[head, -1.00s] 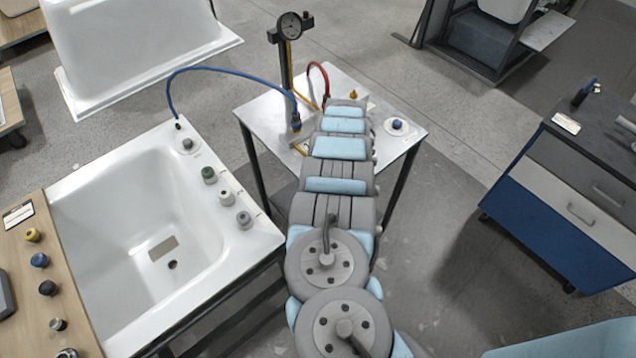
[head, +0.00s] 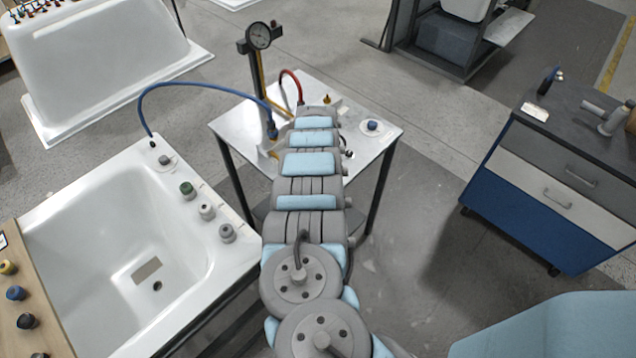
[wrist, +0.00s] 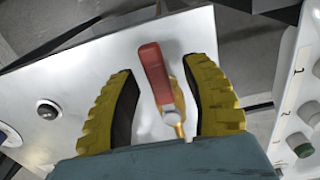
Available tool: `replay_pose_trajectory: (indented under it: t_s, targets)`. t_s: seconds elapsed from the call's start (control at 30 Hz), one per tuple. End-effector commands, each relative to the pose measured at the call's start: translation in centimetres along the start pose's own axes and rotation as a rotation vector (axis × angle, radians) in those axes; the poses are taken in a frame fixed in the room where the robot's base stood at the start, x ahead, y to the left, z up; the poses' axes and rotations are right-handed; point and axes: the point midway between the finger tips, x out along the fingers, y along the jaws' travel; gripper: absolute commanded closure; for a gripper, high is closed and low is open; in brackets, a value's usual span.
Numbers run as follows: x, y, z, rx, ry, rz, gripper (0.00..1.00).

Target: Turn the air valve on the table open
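The air valve has a red lever (wrist: 154,72) and a brass-coloured body (wrist: 175,116). In the wrist view it stands over the metal table (wrist: 70,75), between the two yellow fingers of my gripper (wrist: 158,65). The gripper is open. A gap shows on each side of the lever, and neither finger visibly touches it. The lever points away from my palm, leaning slightly left. In the head view the metal table (head: 232,126) stands at the centre. My arm reaches over it and hides the gripper, and I cannot make out the valve's lever there.
A gauge (head: 259,36) on a post stands on the table's far side. A blue hose (head: 195,85) arches from the table to the white tub (head: 75,240) at left. A blue cabinet (head: 520,210) stands right.

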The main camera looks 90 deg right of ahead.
Motion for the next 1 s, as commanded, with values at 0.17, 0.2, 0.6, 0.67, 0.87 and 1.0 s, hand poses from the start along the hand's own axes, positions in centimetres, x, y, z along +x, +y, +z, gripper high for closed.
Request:
replay_pose_trajectory:
  t_s: [0.17,0.2,0.6,0.67,0.87,1.0]
  targets:
    - [-0.1,0.1,0.0,0.0,0.0,0.001,0.52]
    - [-0.1,0.1,0.0,0.0,0.0,0.0,0.52]
    - [-3.2,-0.1,-0.1,0.0,0.001,-0.002,0.52]
    - [-4.3,-0.1,-0.2,-0.002,0.002,0.0,0.52]
    - [-7.6,0.0,-0.2,-0.001,0.004,0.002,0.52]
    - [-9.8,0.0,-0.2,0.0,0.004,0.002,0.52]
